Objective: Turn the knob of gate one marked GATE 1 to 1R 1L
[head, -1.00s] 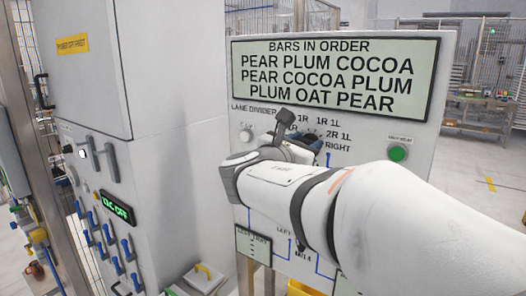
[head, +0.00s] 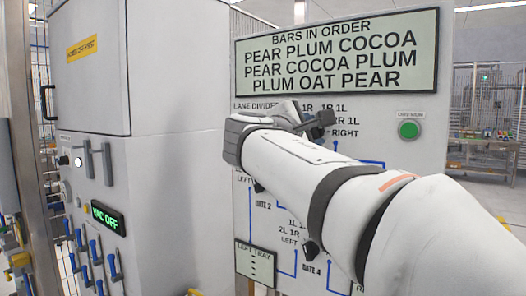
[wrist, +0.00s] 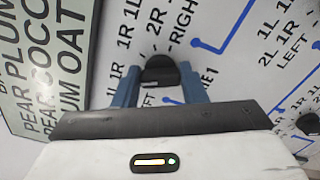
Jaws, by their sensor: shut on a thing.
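The GATE 1 knob (wrist: 159,71) is dark and sits on the white panel, between the two blue fingers of my gripper (wrist: 157,84) in the wrist view. My gripper is shut on it. Labels around it include 1R 1L, 2R 1L and RIGHT; the gate's name is partly covered by a finger. The knob's pointer direction is not clear. In the head view my gripper (head: 318,126) is at the panel under the 1R 1L label (head: 325,107), and my arm hides much of that area.
The order sign (head: 335,52) is above the knob. A green button (head: 408,130) is at right. Other gate knobs (head: 311,248) are lower on the panel. A white cabinet with blue levers and a VAC OFF display (head: 107,217) stands at left.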

